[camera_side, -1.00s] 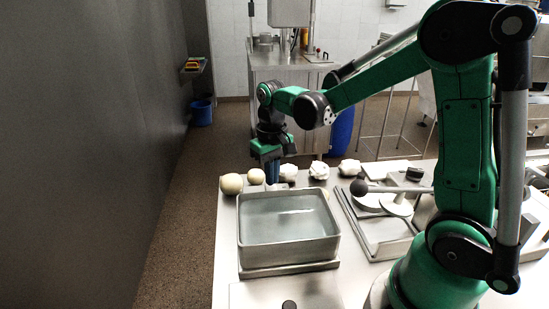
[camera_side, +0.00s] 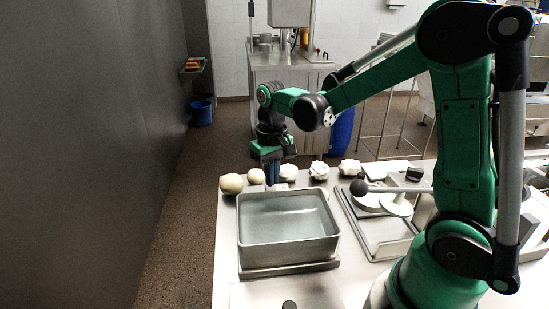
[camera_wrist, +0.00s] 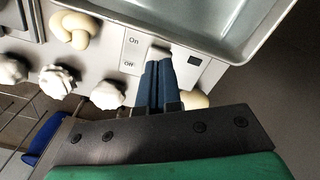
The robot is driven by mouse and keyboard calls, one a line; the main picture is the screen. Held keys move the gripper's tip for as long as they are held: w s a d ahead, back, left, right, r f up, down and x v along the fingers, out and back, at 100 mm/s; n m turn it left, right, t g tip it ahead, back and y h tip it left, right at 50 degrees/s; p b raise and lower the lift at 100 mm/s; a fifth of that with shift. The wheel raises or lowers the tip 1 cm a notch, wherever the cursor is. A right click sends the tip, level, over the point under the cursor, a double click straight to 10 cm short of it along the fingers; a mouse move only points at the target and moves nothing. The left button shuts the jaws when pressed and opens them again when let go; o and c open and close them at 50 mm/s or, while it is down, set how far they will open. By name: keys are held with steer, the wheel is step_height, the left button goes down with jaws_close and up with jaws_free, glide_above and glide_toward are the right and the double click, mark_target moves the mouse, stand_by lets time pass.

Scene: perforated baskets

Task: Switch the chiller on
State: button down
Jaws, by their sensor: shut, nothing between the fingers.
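The chiller is a metal basin (camera_side: 288,252) of clear liquid with a light control panel (camera_wrist: 130,62) at its far edge. In the side view my gripper (camera_side: 272,182) points down behind the basin, where the panel is mostly hidden.
A round pale ball (camera_side: 231,184), a smaller one (camera_side: 256,176) and several white lumps (camera_side: 319,170) line the counter's far edge. A knotted pale piece (camera_wrist: 75,30) lies near the panel. A metal tray with white discs (camera_side: 395,206) stands right of the basin.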

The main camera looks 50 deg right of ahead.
steer(key=shift+f, duration=1.1)
stand_by(0.4)
steer(key=shift+r, duration=3.5)
steer(key=shift+s+a+r, duration=0.15)
steer(key=shift+a, duration=0.05)
steer(key=s+a+r+n+t, duration=0.1)
steer(key=s+a+n+t, duration=0.2)
steer(key=s+a+t, duration=0.3)
steer(key=shift+a+t, duration=0.25)
steer(key=shift+t, duration=0.35)
